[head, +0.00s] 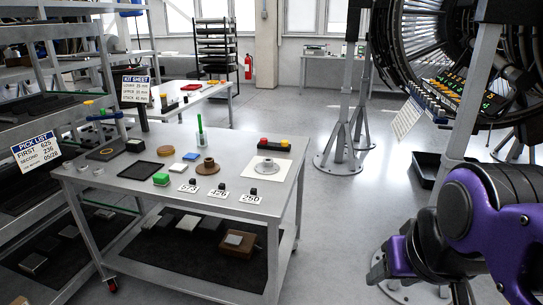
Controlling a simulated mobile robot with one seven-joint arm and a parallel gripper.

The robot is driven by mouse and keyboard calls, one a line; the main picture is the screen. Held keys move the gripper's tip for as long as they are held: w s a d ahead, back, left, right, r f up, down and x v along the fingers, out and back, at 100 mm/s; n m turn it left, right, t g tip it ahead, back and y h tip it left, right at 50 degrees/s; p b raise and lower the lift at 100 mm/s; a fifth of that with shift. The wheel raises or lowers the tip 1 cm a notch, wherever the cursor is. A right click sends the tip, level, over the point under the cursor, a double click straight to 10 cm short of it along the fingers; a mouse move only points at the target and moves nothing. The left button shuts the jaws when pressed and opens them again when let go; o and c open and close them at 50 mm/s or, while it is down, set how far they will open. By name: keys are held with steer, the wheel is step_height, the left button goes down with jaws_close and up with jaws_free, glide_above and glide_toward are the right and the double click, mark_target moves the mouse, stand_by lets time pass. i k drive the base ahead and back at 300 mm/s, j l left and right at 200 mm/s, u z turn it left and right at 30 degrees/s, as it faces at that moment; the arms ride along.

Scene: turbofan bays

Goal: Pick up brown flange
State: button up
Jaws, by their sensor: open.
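The brown flange (207,167) lies flat on the metal table (125,190), a round disc with a raised hub at its centre. It is in the middle of the tabletop, behind the number cards. A paler metal flange (268,166) sits on a white sheet to its right. My gripper (376,268) is at the lower right, at the end of my purple arm, well away from the brown flange. It is empty, and its fingers are small and partly hidden.
Number cards with black knobs line the front edge. An engine stand (342,160) is right of the table; clear floor lies between.

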mark_target(209, 167)
steer(key=i+j, duration=0.15)
steer(key=j, duration=0.25)
steer(key=i+j+z, duration=0.1)
steer(key=j, duration=0.3)
steer(key=i+j, duration=0.25)
steer(key=j, duration=0.15)
steer(key=i+j+z, duration=0.1)
steer(key=j, duration=0.25)
steer(key=i+j+z, duration=0.1)
steer(key=j, duration=0.35)
steer(key=i+j, duration=0.2)
steer(key=j, duration=0.2)
